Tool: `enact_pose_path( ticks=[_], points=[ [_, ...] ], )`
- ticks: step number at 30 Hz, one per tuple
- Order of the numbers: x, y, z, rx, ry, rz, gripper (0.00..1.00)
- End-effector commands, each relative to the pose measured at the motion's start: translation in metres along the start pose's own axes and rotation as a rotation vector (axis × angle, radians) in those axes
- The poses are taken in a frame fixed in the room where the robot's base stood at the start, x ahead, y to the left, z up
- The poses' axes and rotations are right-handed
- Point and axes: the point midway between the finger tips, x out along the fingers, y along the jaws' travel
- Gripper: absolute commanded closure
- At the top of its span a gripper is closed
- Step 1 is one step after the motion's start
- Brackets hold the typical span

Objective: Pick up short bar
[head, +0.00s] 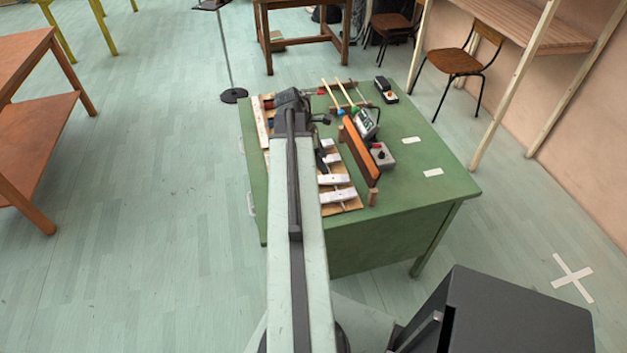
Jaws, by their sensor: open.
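Several pale metal bars lie across a wooden board on the green table; the nearest bar (338,196) and the one behind it (335,180) show most clearly. I cannot tell for sure which is the short bar. My arm reaches forward over the left part of the board and hides some of it. My gripper (322,120) is at the far end of the arm, above the table. Its jaws are open, small and partly hidden, and no bar shows held in them.
An orange-brown plank (359,155) stands on edge just right of the bars. Two mallets (338,95), a dark device (365,122), a grey box (382,155) and a black pedal (386,90) lie beyond. The green table's (440,195) right side is mostly clear.

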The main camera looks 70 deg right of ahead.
Motion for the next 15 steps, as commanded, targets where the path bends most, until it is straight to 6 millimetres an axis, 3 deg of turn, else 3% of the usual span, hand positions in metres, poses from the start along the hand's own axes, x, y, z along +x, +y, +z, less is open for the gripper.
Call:
enact_pose_path(
  ticks=[4, 10, 15],
  points=[
    [0.024, 0.0, -0.003, 0.002, 0.001, 0.0, 0.42],
    [0.027, 0.0, -0.003, 0.001, 0.001, 0.001, 0.42],
    [0.051, -0.001, -0.009, 0.001, 0.001, 0.001, 0.42]
  ],
)
